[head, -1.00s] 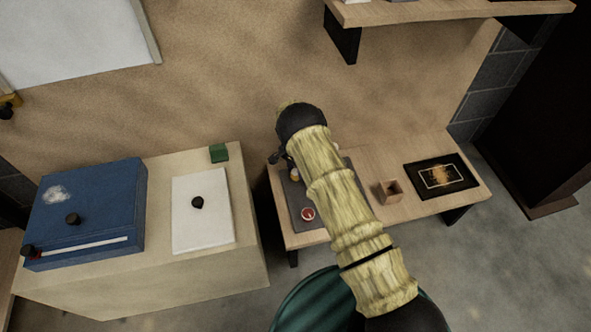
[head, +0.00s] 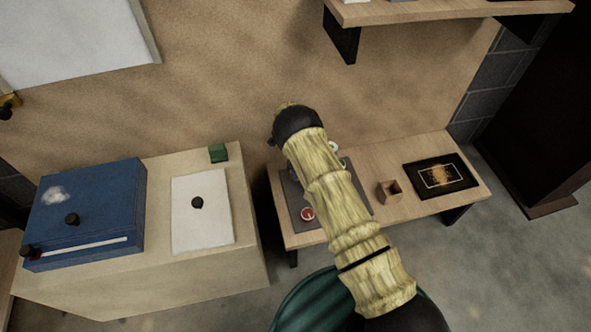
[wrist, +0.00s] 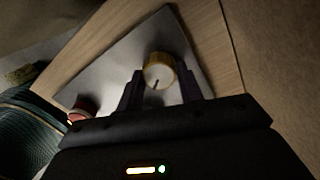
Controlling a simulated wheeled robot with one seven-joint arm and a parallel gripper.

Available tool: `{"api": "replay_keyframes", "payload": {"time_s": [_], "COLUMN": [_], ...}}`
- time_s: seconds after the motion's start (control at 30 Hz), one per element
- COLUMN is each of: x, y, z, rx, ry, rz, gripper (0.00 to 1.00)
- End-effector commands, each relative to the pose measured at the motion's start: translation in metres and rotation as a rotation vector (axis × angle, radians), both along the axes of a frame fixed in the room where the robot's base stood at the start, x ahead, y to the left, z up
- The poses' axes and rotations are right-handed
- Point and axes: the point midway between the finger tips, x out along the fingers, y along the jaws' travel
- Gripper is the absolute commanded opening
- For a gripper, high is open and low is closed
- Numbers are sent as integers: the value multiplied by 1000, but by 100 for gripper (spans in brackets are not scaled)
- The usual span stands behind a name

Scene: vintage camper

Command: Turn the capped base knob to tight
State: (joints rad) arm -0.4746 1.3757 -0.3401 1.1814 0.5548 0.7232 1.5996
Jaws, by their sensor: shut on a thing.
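In the wrist view, a round knob (wrist: 157,69) with a yellow rim and a pale top stands on a grey plate (wrist: 118,68). A dark pointer line on its top points toward the bottom of the picture. My gripper (wrist: 160,82) is around this knob, one dark finger on each side, shut on it. In the head view my arm hides this knob and most of my gripper. A red round knob (head: 307,213) sits on the same plate (head: 291,192), and it shows at the lower left of the wrist view (wrist: 84,106). I see no written tight mark.
The plate lies on a low wooden table (head: 425,207). A small open wooden box (head: 389,191) and a black framed panel (head: 440,175) stand to its right. A pale ring (head: 333,147) shows beside my arm. A cabinet with a blue case (head: 90,205) is at left.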

Motion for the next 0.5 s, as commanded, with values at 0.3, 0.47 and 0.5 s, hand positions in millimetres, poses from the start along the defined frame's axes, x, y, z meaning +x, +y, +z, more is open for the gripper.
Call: {"api": "replay_keyframes", "payload": {"time_s": [0.3,0.47,0.5], "x": [-1,-1,-1], "y": [1,1,1], "z": [0,0,0], "rx": [0,1,1], "ry": [1,1,1], "rz": [-229,-293,-303], "gripper": [14,14,14]}}
